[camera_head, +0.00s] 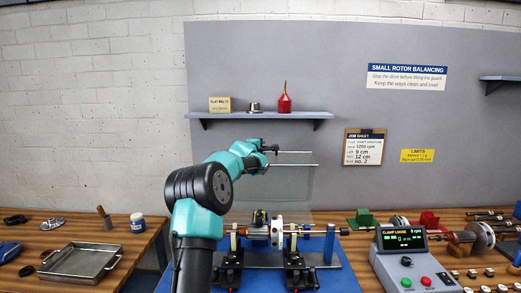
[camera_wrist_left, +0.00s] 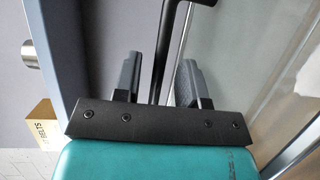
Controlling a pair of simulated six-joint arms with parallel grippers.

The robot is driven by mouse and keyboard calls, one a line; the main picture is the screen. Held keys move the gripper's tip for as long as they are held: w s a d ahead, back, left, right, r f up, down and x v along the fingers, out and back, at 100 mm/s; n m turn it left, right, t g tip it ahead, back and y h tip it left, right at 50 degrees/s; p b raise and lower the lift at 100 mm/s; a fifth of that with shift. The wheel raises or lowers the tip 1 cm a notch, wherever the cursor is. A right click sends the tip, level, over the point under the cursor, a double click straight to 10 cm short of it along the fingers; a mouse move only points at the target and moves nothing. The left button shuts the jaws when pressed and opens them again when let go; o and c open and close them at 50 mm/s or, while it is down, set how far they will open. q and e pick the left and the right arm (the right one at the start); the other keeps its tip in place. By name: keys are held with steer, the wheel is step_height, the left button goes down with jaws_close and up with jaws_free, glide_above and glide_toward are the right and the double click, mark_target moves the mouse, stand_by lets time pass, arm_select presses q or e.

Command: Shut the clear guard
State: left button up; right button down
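The clear guard (camera_head: 290,188) stands raised behind the rotor in the head view, with a thin rail along its top. The rotor (camera_head: 277,231) lies level across its two supports below. My left gripper (camera_head: 270,149) is up at the guard's top left. In the left wrist view its two fingers (camera_wrist_left: 160,75) are apart, with a black bar (camera_wrist_left: 166,45) between them that looks like the guard's handle. Gaps show on both sides of the bar. The clear pane (camera_wrist_left: 235,50) is at the right there. My right gripper is not in view.
A control box (camera_head: 410,262) with a lit display stands right of the rotor stand. A shelf (camera_head: 300,115) with a red bottle (camera_head: 284,104) is on the panel behind the guard. A metal tray (camera_head: 80,264) lies on the left bench.

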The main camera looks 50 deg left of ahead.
arm_select(q)
jaws_close()
stand_by(0.4)
